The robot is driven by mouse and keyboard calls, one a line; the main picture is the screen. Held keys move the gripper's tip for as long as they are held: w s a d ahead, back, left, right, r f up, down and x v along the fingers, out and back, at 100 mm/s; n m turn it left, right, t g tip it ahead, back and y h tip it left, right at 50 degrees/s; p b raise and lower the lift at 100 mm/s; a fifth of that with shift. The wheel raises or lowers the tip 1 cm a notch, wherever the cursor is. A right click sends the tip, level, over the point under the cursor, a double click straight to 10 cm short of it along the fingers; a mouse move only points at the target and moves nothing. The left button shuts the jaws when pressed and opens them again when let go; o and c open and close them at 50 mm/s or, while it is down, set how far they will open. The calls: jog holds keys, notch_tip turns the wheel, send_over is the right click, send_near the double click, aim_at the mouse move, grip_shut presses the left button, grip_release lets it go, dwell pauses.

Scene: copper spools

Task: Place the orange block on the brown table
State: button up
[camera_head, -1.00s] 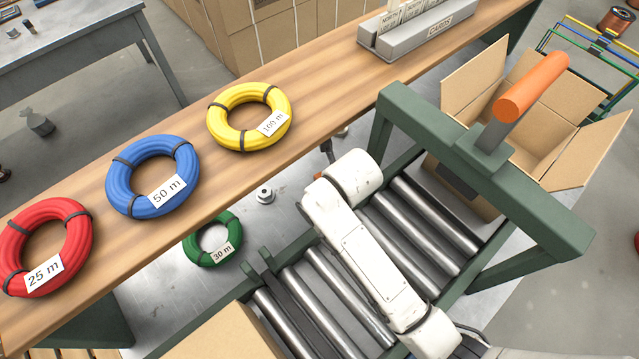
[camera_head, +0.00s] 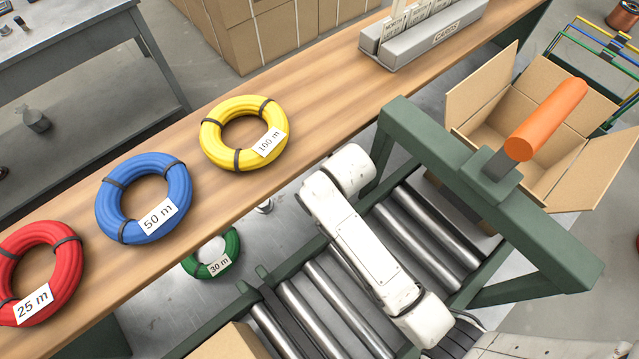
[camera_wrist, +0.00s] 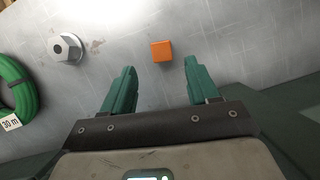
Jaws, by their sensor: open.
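The orange block (camera_wrist: 161,51) is a small cube on the grey metal surface, seen in the wrist view. My gripper (camera_wrist: 160,74) is open, its two green fingers spread apart. In the head view the block and my gripper are hidden, and my white arm reaches down over the rollers. The brown table (camera_head: 330,98) is the long wooden top running diagonally across the head view.
A yellow coil (camera_head: 244,133), a blue coil (camera_head: 143,198) and a red coil (camera_head: 38,272) lie on the brown table. A card holder (camera_head: 425,35) stands at its far end. A green coil (camera_wrist: 15,85) and a hex nut (camera_wrist: 68,48) lie on the metal surface. A green frame (camera_head: 440,150) spans the rollers.

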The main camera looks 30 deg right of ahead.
jog(key=shift+p+x, duration=0.45)
jog(key=shift+x, duration=1.9)
jog(key=shift+s+d, duration=0.1)
jog(key=shift+d, duration=0.05)
grip_shut()
jog(key=shift+r, duration=0.2)
jog(key=w+a+b, duration=0.3)
jog(key=w+b, duration=1.2)
jog(key=w+a+b, duration=0.3)
jog(key=w+b, duration=1.2)
jog(key=w, duration=0.1)
jog(key=shift+a+b, duration=0.15)
jog(key=shift+b, duration=0.2)
